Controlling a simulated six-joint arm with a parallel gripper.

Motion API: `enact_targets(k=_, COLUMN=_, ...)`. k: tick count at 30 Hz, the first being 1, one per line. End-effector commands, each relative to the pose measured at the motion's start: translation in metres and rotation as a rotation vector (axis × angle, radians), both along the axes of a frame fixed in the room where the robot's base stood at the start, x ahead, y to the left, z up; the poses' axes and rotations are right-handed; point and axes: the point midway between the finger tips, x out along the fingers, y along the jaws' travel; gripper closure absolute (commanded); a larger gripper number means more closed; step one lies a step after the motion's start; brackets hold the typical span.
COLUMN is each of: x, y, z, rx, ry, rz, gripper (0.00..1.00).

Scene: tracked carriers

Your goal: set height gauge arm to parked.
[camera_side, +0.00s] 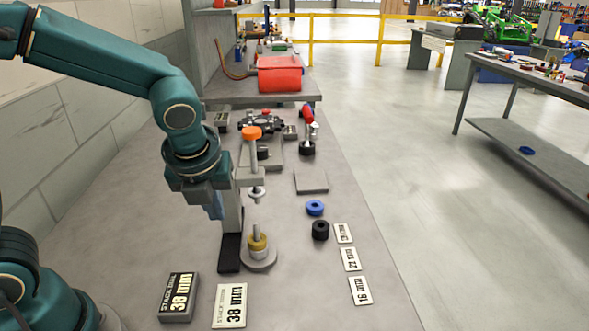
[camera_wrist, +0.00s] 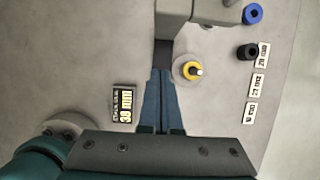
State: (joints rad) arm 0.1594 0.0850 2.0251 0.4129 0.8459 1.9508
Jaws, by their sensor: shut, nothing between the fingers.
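The height gauge has a grey column (camera_side: 232,209) on a black base (camera_side: 229,253).
A 38 mm block (camera_side: 178,297) and a 38 mm card (camera_side: 230,305) lie in front. Blue (camera_side: 315,208) and black (camera_side: 320,230) rings and several small number cards (camera_side: 350,259) lie to the right. A red-handled clamp (camera_side: 307,135) and other fixtures stand behind.

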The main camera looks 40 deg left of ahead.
Motion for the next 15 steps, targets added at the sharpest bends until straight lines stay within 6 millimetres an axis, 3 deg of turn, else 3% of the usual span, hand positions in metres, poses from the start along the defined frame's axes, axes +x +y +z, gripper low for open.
enact_targets(k=3, x=0.005, y=0.007, z=-0.023, rx=0.001, ry=0.008, rz=0.003, gripper=1.00)
enact_targets(k=9, x=0.026, y=0.027, z=-0.021, rx=0.000, ry=-0.002, rz=0.006, gripper=1.00)
enact_targets(k=15, x=0.034, y=0.034, z=-0.021, rx=0.000, ry=-0.002, rz=0.001, gripper=1.00)
